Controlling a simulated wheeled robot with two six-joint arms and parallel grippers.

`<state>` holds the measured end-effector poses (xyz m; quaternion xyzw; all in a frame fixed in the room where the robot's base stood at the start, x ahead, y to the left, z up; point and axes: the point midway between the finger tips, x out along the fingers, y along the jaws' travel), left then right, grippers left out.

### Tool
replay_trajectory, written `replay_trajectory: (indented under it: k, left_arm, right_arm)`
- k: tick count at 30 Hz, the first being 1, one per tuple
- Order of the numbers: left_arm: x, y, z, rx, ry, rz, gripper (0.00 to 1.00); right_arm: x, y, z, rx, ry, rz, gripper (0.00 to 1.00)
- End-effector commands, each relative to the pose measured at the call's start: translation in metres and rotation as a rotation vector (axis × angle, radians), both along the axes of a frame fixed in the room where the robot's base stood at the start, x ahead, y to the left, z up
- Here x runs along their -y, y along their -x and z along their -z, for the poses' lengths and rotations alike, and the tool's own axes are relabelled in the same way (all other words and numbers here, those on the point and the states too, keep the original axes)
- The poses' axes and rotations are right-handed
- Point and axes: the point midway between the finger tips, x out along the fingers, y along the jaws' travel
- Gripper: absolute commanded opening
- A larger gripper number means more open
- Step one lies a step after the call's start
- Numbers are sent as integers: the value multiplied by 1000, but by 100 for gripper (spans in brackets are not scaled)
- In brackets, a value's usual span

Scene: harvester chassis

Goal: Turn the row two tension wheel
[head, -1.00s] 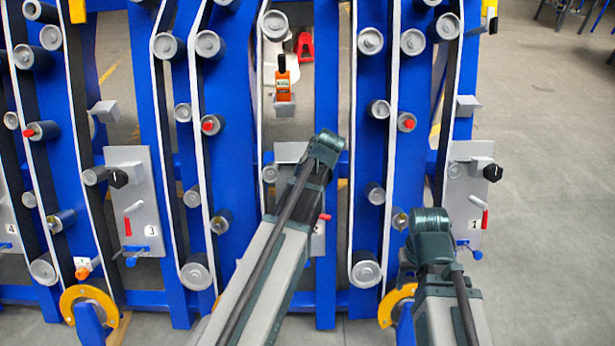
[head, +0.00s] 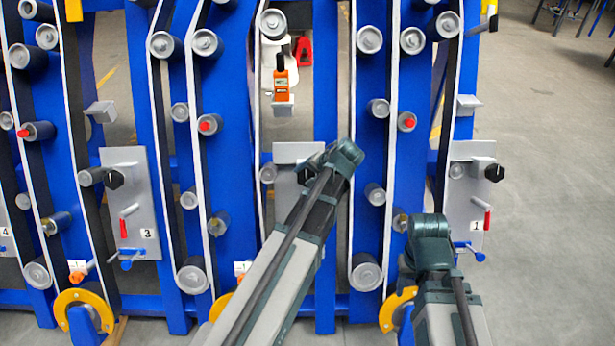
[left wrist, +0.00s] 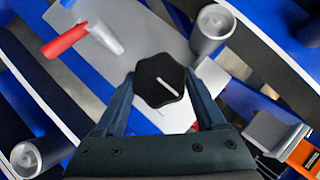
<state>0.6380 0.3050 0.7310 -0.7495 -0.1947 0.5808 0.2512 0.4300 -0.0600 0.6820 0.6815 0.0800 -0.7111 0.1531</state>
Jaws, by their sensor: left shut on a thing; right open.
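The row two tension wheel shows in the left wrist view as a black lobed knob (left wrist: 160,80) with a white pointer line slanting down to the right. My left gripper (left wrist: 160,88) has a finger on each side of it and is shut on it. The knob stands in front of a grey plate (left wrist: 135,35).
A red-handled lever (left wrist: 66,40) is close to my left gripper. Grey rollers (left wrist: 213,30) and belts run beside the plate. An orange device (head: 282,82) stands on a small ledge. The row three plate (head: 125,215) and row one plate (head: 460,215) flank row two. Open floor lies right.

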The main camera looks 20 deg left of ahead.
Motion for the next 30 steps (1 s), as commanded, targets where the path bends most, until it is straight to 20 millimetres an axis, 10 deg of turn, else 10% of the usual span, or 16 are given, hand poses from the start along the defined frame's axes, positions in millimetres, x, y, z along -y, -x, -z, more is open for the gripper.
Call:
replay_trajectory:
  k: [7,8,12,30]
  left_arm:
    - [1,2,1,-4,4,-1,17]
    - [1,2,1,-4,4,-1,78]
    - [1,1,1,-3,3,-1,100]
    - [29,13,-46,-1,1,3,100]
  right_arm:
    - [0,0,0,0,0,0,50]
    - [0,0,0,0,0,0,50]
    - [0,0,0,0,0,0,50]
    - [0,0,-46,0,0,0,50]
